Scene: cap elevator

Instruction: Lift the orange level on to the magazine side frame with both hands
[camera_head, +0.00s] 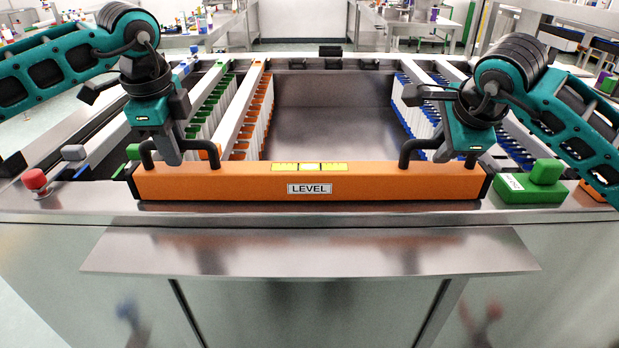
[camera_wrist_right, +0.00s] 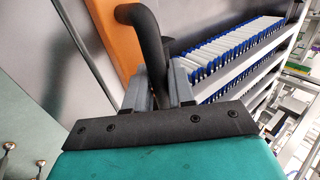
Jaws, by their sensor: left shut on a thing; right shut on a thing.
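The orange level (camera_head: 240,184) is a long bar with a "LEVEL" label, a yellow vial strip and a black handle at each end. It lies along the front edge of the machine in the head view. My left gripper (camera_head: 172,158) is shut on the left black handle (camera_head: 209,151). My right gripper (camera_head: 445,155) is shut on the right black handle (camera_head: 408,150). In the right wrist view, the fingers of the right gripper (camera_wrist_right: 161,85) are around the black handle (camera_wrist_right: 148,40), with the orange level (camera_wrist_right: 112,35) beyond. I cannot tell whether the level touches the surface.
Rows of orange (camera_head: 258,115), green and blue-edged magazines line both sides of an empty steel bay (camera_head: 330,110). A green block (camera_head: 530,185) sits right of the level, and a red button (camera_head: 35,180) at the left. A bare steel ledge (camera_head: 310,252) projects in front.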

